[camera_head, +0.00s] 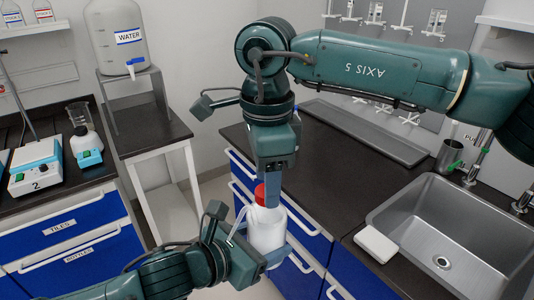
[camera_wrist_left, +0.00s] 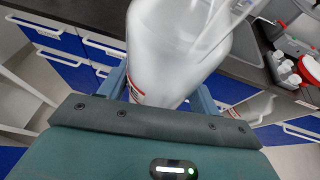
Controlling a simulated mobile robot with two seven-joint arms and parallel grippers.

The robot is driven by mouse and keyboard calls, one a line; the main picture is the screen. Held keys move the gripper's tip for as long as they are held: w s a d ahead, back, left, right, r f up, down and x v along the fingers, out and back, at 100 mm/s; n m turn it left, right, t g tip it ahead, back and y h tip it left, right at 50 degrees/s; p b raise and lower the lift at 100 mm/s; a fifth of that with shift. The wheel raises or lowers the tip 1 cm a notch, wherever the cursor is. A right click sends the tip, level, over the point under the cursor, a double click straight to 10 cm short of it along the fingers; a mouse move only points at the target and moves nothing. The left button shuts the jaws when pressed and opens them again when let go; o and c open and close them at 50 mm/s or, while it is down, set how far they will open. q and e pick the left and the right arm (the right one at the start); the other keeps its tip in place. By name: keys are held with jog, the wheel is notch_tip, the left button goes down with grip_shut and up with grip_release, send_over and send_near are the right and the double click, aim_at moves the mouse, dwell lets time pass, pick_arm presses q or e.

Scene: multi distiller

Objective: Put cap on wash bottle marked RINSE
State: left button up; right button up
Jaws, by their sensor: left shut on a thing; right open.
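A white wash bottle (camera_head: 265,232) is held upright in front of the blue drawers, and it fills the upper middle of the left wrist view (camera_wrist_left: 170,50). My left gripper (camera_head: 274,257) is shut on its body; its fingers show on both sides of the bottle in the left wrist view. A red cap (camera_head: 261,195) is at the bottle's top, with a pale tube (camera_head: 238,222) hanging down on the left. My right gripper (camera_head: 271,188) points down at the cap, its fingers open beside it. I cannot tell if the cap is seated. A red-edged label shows only partly; its text is unreadable.
A sink (camera_head: 450,235) and a white block (camera_head: 375,244) are on the dark counter at right. A water carboy (camera_head: 120,38) stands on a stand at left, near a stirrer (camera_head: 36,165). Drawer fronts lie close behind the bottle.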

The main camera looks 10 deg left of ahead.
jog(key=shift+f, duration=0.75)
jog(key=shift+c, duration=0.3)
jog(key=c, duration=1)
jog(key=o, duration=1.2)
jog(key=shift+r, duration=0.1)
notch_tip(320, 180, up, 12)
